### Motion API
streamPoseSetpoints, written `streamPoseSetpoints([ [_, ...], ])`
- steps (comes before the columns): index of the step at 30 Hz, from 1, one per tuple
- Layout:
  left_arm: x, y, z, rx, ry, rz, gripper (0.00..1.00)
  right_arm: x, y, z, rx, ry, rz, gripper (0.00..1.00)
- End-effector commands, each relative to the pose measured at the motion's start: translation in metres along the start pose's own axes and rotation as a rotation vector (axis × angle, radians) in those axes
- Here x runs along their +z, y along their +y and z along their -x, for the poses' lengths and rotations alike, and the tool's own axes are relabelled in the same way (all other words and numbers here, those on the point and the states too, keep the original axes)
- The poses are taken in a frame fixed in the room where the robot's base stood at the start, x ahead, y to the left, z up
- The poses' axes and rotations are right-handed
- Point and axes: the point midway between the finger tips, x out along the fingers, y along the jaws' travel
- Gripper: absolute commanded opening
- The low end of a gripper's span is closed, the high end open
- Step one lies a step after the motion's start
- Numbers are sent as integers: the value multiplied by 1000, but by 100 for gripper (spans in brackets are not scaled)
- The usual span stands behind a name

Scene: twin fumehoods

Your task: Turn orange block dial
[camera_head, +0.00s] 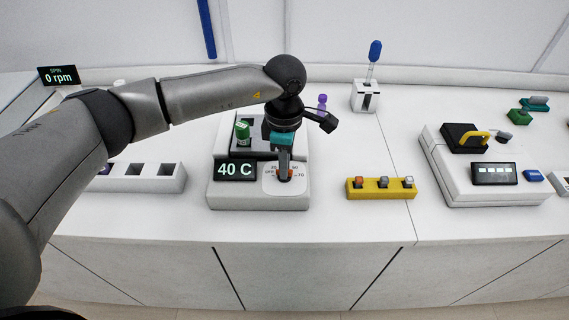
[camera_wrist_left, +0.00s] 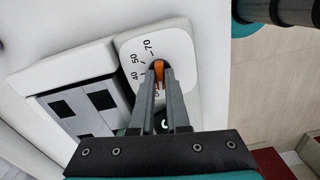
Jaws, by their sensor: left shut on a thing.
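The heat block (camera_head: 218,197) is a white unit with a display (camera_head: 235,170) that reads 40 C. The orange dial (camera_wrist_left: 158,72) sits on a white panel (camera_wrist_left: 128,47) marked 40, 50 and 70 in the left wrist view. In the head view the dial (camera_head: 287,173) is mostly hidden by the fingers. My left gripper (camera_head: 285,178) points down and is shut on the dial. Its fingertips also show around the dial in the left wrist view (camera_wrist_left: 159,78). A green-capped vial (camera_head: 243,132) stands in the block behind the display.
A yellow rack (camera_head: 381,188) with several vials is right of the block. A white device with a screen (camera_head: 494,173) stands further right. A white rack (camera_head: 135,178) is at left, and a pipette stand (camera_head: 365,97) behind. The front counter strip is clear.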

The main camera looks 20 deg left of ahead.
Motion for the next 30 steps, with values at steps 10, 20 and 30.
streamPoseSetpoints([
  [10, -1, 1, 1, 2, 1, 7, 0, 0, 0, 0, 0, 0, 0, 50],
  [20, 0, 0, 0, 1, 0, 4, 44, 0, 0, 0, 0, 0, 0, 50],
  [30, 0, 1, 12, 3, -1, 3, 44, 0, 0, 0, 0, 0, 0, 50],
])
